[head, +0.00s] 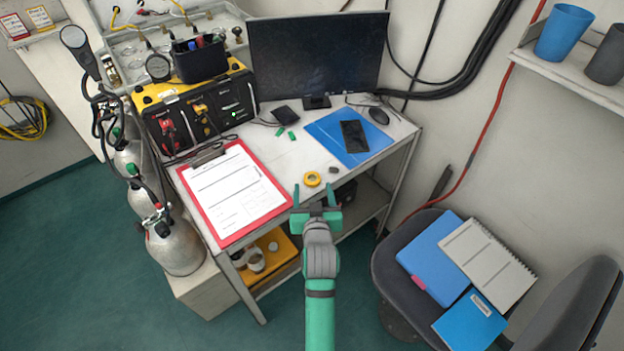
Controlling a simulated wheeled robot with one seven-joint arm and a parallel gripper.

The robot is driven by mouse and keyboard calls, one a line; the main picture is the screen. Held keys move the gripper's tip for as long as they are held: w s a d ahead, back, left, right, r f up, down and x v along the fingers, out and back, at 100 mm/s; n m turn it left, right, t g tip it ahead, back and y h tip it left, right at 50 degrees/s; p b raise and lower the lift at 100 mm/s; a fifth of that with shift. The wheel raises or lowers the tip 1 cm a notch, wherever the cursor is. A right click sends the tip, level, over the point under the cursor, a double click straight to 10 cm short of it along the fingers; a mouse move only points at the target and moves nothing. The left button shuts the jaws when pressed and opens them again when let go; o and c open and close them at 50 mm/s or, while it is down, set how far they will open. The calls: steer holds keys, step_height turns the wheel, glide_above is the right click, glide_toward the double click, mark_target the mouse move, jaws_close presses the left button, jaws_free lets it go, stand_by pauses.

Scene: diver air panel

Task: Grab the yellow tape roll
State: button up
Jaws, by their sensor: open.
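The yellow tape roll (312,179) lies flat on the white desk near its front edge, right of the red clipboard. It is a small yellow ring with a dark centre. My gripper (312,190) is green and open, with its two fingers pointing away toward the desk. The roll shows just beyond and between the fingertips in the head view. Nothing is between the fingers that I can see. How high the fingers are above the desk is hard to tell from this view.
The red clipboard (235,190) lies left of the roll, and a small dark object (333,170) sits to its right. A blue mat (328,131) with a black phone (354,136), a monitor (318,55) and a mouse (378,115) are farther back. A chair (392,262) stands at right.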

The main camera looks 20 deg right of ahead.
mark_target(312, 174)
steer(key=x, duration=0.4)
steer(key=shift+w+d+f, duration=0.15)
steer(key=shift+w, duration=0.05)
steer(key=c, duration=1.1)
